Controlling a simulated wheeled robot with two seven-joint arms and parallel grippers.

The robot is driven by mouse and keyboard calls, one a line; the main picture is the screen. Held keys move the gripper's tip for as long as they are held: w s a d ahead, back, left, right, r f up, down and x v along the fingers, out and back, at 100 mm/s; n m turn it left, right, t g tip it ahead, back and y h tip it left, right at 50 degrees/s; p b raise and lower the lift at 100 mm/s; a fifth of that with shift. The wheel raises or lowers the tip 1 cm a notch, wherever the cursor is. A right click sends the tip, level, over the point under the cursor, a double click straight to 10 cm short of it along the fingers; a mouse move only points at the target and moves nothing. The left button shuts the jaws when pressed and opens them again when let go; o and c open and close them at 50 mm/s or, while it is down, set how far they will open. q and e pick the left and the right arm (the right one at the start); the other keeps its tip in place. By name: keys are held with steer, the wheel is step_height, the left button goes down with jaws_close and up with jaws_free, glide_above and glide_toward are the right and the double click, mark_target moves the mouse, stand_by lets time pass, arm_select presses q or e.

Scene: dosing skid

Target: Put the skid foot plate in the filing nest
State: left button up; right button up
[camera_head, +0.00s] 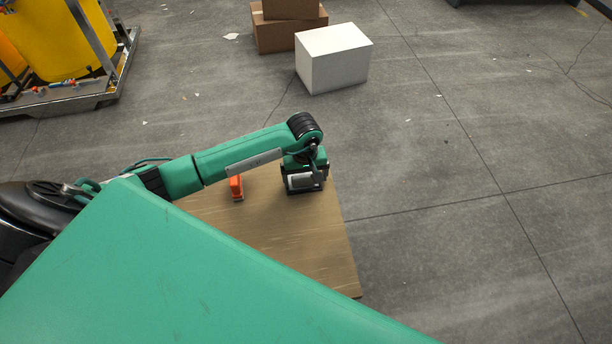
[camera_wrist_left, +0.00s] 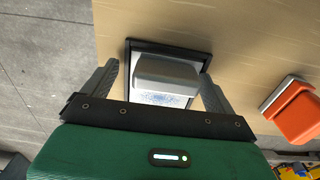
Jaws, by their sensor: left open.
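A light grey block (camera_wrist_left: 165,72), which looks like the skid foot plate, lies inside a black-rimmed tray with a pale floor, which looks like the filing nest (camera_wrist_left: 170,46). My left gripper (camera_wrist_left: 160,78) is open, with one finger on each side of the grey block and gaps showing between. In the head view my left gripper (camera_head: 306,181) is at the far right part of the table, over the nest. The gripper body hides the near side of the nest. I cannot tell whether the block is fully seated. My right gripper is not in view.
An orange item with a grey edge (camera_head: 237,187) stands on the wooden table (camera_head: 300,240), left of the nest. It also shows in the wrist view (camera_wrist_left: 292,110). A white box (camera_head: 333,58) and brown cartons (camera_head: 288,33) are on the floor beyond. The table's near right part is bare.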

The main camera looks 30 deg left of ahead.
arm_select(q)
steer(key=shift+s+a+f, duration=0.2)
steer(key=shift+s+f, duration=0.3)
steer(key=shift+f, duration=0.15)
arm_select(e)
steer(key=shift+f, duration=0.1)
arm_select(q)
steer(key=shift+w+a+r+p, duration=0.1)
steer(key=shift+r+p, duration=0.4)
steer(key=shift+p, duration=0.35)
steer(key=r, duration=1.1)
steer(key=shift+w+b, duration=0.25)
steer(key=shift+b, duration=0.1)
steer(key=shift+r, duration=0.7)
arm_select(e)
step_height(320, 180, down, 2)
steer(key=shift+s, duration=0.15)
